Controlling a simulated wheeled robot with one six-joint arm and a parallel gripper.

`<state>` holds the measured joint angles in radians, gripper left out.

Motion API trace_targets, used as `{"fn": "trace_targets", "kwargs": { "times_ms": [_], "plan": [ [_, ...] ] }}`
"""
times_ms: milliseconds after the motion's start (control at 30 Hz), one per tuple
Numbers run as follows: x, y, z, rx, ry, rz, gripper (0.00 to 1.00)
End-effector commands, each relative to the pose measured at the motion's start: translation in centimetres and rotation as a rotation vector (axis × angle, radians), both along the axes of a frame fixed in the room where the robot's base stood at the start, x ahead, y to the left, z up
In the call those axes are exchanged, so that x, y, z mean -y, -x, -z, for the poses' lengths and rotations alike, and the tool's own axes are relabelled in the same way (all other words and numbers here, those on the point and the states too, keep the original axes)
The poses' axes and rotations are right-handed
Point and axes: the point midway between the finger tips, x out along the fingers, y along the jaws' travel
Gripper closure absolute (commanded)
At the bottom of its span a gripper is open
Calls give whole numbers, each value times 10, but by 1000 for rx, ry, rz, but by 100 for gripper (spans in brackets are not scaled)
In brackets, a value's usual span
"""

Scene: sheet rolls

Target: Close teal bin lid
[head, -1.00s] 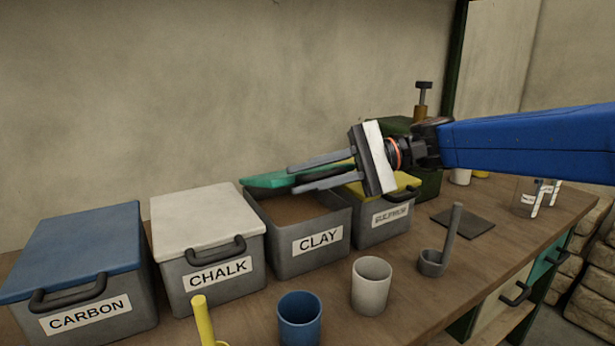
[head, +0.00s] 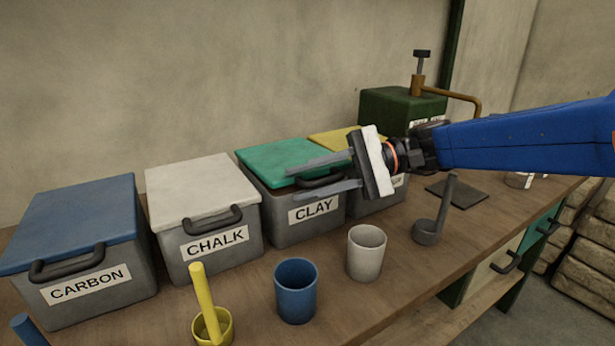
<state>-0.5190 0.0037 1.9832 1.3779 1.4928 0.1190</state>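The grey bin labelled CLAY (head: 283,226) stands on the bench between the CHALK bin and the yellow-lidded bin. Its teal lid (head: 272,160) lies flat over the top and looks closed. The lid's dark handle (head: 318,180) is at the front edge, partly hidden by my gripper. My gripper (head: 318,176) reaches in from the right, fingers pointing left. The two grey fingers are apart, one above and one below the handle in the picture. I cannot tell whether they touch it.
The CHALK bin (head: 205,245) and the CARBON bin (head: 95,295) stand to the left. A yellow-lidded bin (head: 333,137) is behind my gripper. A blue cup (head: 296,292), a grey cup (head: 366,255) and a ladle (head: 428,230) stand in front. A green box (head: 385,110) is behind.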

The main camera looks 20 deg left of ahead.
Motion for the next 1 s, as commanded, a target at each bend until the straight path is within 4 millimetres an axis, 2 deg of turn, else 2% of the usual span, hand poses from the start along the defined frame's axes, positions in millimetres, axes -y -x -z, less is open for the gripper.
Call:
{"fn": "trace_targets", "kwargs": {
  "times_ms": [367,800,1000],
  "plan": [
    [5,-3,-2,1,-3,1,71],
    [52,-31,-14,0,-3,2,71],
    [62,-36,-16,1,-1,0,71]
  ]
}}
